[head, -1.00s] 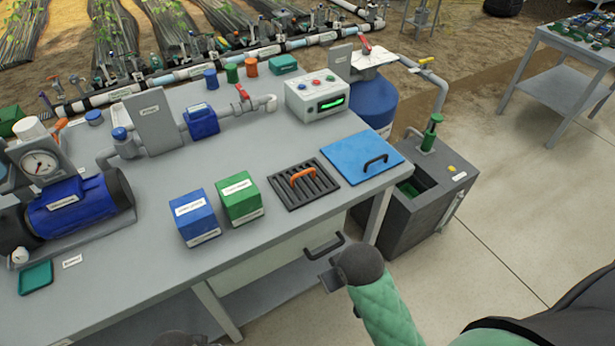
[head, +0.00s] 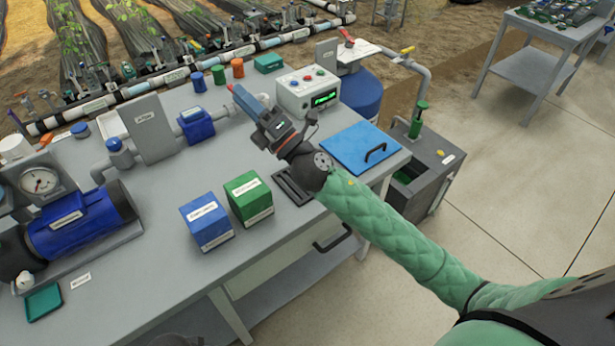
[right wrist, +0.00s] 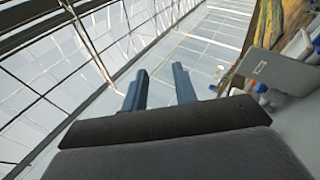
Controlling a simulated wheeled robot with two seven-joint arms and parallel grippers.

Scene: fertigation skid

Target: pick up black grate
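The black grate (head: 290,189) lies flat on the grey bench top in the head view. My right arm covers most of it, and only its left, slotted part shows. Its orange handle, seen earlier, is hidden now. My right gripper (head: 242,98) is above the bench, its fingers pointing away to the upper left, beyond the grate. In the right wrist view the gripper (right wrist: 160,85) has its two blue fingers apart with nothing between them. That view looks up at the roof, so the grate is not in it. My left gripper is not in view.
A blue lid (head: 350,150) with a black handle lies right of the grate. Blue (head: 207,222) and green (head: 249,198) boxes stand to its left. A control box (head: 308,92) stands behind, and a blue valve (head: 195,125) is left of the fingers.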

